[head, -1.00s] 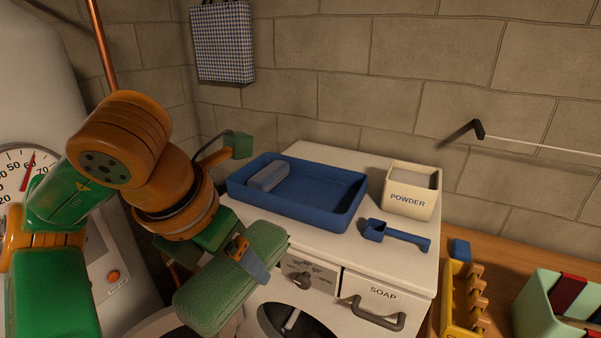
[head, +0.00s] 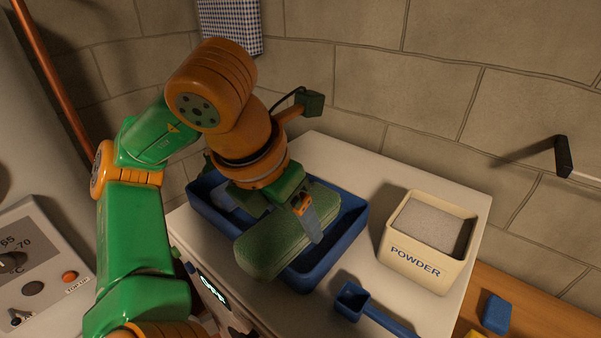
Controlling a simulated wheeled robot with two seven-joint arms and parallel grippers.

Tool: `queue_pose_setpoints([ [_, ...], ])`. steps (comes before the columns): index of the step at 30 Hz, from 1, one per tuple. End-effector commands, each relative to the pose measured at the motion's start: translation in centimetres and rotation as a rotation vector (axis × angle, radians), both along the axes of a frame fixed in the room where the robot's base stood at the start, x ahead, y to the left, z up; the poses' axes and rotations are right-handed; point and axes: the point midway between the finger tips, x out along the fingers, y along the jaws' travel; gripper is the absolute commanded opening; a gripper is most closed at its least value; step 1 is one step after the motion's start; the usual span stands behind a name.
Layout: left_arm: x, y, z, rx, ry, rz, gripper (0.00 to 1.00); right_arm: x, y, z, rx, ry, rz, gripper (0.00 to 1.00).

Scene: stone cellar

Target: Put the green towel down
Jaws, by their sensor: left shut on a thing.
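The green towel (head: 270,247) is a rolled or folded bundle. My left gripper (head: 292,222) is shut on it from above. The towel shows over the near part of the blue tray (head: 325,262), which lies on the white machine top. I cannot tell whether the towel touches the tray. My left arm hides much of the tray's left and far side. A grey-blue item inside the tray at the left is partly hidden. My right gripper is not in view.
A cream POWDER box (head: 425,245) stands right of the tray on the white machine top (head: 375,172). A blue scoop (head: 360,305) lies in front of it. A small blue block (head: 496,313) is on the wooden surface (head: 540,310) at right.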

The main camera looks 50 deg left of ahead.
Motion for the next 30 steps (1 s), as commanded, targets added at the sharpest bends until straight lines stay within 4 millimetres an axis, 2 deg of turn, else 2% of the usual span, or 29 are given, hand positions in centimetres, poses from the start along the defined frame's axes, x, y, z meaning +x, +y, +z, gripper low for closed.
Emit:
queue_pose_setpoints([
  [9, 3.8, 2.2, -2.3, -0.003, 0.009, 0.005, 0.16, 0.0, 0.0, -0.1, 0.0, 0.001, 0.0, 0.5],
  [13, 7.2, 4.0, -4.6, -0.006, 0.006, 0.005, 0.16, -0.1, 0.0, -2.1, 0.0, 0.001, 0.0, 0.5],
  [15, 8.4, 4.7, -6.5, -0.003, 0.006, 0.003, 0.16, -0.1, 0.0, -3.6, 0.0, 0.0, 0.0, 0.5],
  [18, 9.8, 5.5, -8.2, -0.003, 0.006, 0.001, 0.16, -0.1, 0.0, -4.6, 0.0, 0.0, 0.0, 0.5],
  [20, 10.4, 5.9, -8.9, -0.003, 0.005, 0.002, 0.16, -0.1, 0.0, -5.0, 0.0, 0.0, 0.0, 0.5],
  [21, 10.7, 6.1, -8.7, -0.002, 0.007, 0.005, 0.16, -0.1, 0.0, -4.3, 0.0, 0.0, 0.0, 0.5],
  [23, 11.1, 6.3, -9.1, 0.0, 0.006, 0.004, 0.16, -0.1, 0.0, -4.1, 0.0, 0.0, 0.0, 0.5],
  [25, 11.6, 6.7, -10.0, 0.0, 0.007, 0.004, 0.16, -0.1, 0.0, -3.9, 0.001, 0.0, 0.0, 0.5],
  [27, 11.7, 6.8, -11.7, 0.003, 0.006, 0.005, 0.16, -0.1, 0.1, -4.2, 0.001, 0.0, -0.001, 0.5],
  [30, 11.6, 6.7, -13.0, 0.003, 0.004, 0.003, 0.16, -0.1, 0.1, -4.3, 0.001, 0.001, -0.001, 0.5],
])
